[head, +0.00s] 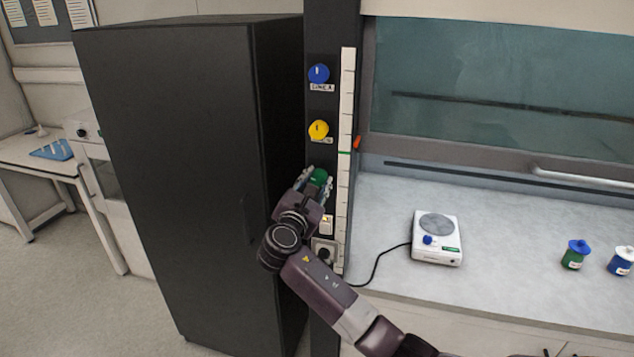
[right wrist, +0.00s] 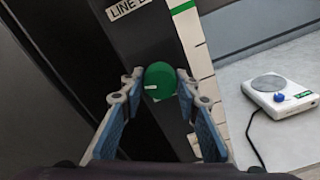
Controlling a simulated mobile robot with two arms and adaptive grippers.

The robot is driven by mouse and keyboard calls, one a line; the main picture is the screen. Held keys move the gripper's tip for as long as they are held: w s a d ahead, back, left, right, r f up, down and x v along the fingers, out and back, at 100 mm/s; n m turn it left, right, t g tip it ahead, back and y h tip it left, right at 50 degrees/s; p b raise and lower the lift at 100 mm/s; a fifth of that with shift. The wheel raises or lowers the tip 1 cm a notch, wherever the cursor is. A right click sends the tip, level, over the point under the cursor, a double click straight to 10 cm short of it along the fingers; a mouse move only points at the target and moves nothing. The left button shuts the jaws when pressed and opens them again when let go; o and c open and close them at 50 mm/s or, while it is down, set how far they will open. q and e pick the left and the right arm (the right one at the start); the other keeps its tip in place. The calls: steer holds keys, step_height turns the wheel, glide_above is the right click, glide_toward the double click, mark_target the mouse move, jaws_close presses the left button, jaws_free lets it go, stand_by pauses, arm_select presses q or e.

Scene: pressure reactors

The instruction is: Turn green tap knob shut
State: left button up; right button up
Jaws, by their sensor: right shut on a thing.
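The green tap knob (head: 320,177) is the lowest of a column of round knobs on a dark post. My right gripper (head: 316,182) is at it, with a finger on each side. In the right wrist view the green knob (right wrist: 160,80) sits between the fingertips of my right gripper (right wrist: 158,88), which is shut on it. A pale mark on the knob's face lies nearly level in that view. The label by the green knob is hidden in the head view. My left gripper is not in view.
A blue knob (head: 319,73) and a yellow knob (head: 318,130) are above on the post. A tall black cabinet (head: 185,180) stands close on the left. A hotplate (head: 437,238) and small jars (head: 575,254) stand on the bench at right. A socket with a cable is below.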

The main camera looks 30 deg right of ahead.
steer(key=m+b, duration=0.2)
steer(key=m, duration=0.1)
steer(key=shift+f, duration=0.25)
steer(key=m+b, duration=0.4)
steer(key=shift+m, duration=0.3)
steer(key=m+b, duration=0.3)
steer(key=m, duration=0.1)
steer(key=shift+b, duration=0.4)
steer(key=shift+r+m+b, duration=0.1)
steer(key=shift+m+b, duration=1.05)
steer(key=shift+m, duration=0.45)
steer(key=shift+r, duration=0.1)
steer(key=o, duration=1.2)
steer(key=shift+c, duration=0.2)
